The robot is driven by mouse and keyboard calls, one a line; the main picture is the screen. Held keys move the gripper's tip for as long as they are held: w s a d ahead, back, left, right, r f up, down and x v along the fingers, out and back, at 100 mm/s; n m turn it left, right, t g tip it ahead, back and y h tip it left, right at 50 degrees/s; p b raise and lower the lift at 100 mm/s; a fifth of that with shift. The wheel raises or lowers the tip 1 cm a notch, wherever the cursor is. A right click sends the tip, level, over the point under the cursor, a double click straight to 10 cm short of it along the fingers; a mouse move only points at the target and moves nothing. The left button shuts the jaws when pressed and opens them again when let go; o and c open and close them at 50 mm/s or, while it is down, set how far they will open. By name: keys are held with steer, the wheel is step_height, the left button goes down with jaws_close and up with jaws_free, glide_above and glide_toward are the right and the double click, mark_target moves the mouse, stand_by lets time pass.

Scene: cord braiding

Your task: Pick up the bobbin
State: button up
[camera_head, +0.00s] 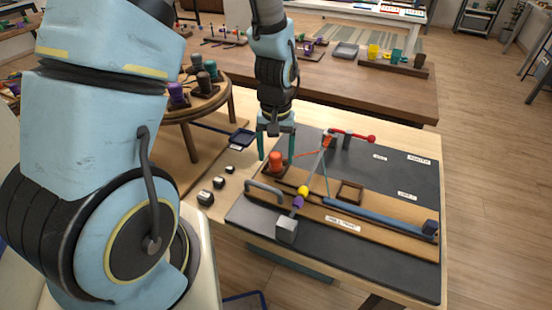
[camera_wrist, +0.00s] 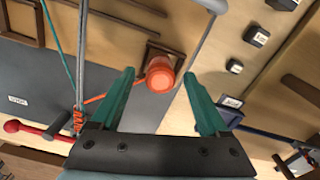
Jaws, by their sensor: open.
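An orange bobbin (camera_head: 276,159) stands upright on a small brown square base (camera_head: 274,172) at the left edge of the dark work mat. In the wrist view the orange bobbin (camera_wrist: 160,78) shows from above, with an orange cord running from it toward the left. My gripper (camera_head: 277,150) is above the bobbin, pointing down, with its teal fingers apart and one on each side of it in the picture. In the wrist view my gripper (camera_wrist: 160,72) is open and empty; the bobbin lies between the fingertips. Whether the fingers reach down to the bobbin's height is unclear.
A braiding rod with yellow and purple pieces (camera_head: 300,197) and a red-knobbed lever (camera_head: 352,137) stand right of the bobbin. A grey curved handle (camera_head: 264,190) is in front. Small dark blocks (camera_head: 206,197) lie left. A round stand (camera_head: 212,102) holds dark and purple bobbins.

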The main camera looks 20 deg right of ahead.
steer(key=shift+f, duration=0.65)
jaws_close()
